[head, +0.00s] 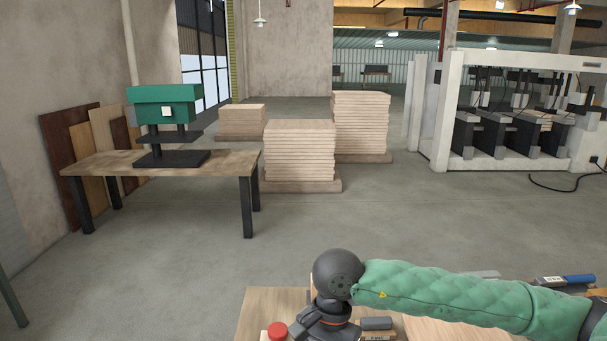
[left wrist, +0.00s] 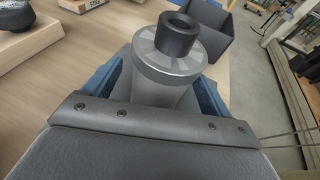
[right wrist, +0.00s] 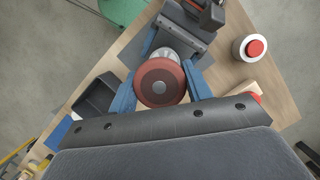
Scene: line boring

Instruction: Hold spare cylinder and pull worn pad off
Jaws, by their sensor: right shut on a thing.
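In the left wrist view a silver-grey cylinder (left wrist: 168,65) with a black ring on its end stands between the blue fingers of my left gripper (left wrist: 165,92), close against both. In the right wrist view a red-brown round pad (right wrist: 150,82) with a grey centre sits between the blue fingers of my right gripper (right wrist: 160,88), which is shut on it. A silver segmented face shows just behind the pad. In the head view my right arm comes in from the right; its fingers are hidden behind the wrist. My left gripper does not clearly show there.
A white pot with a red cap (right wrist: 250,47) stands on the wooden table beside the right gripper. An open black tray (right wrist: 97,94) lies on the other side. A labelled block (left wrist: 80,4) lies near the left gripper. Open floor (head: 180,260) lies beyond the table.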

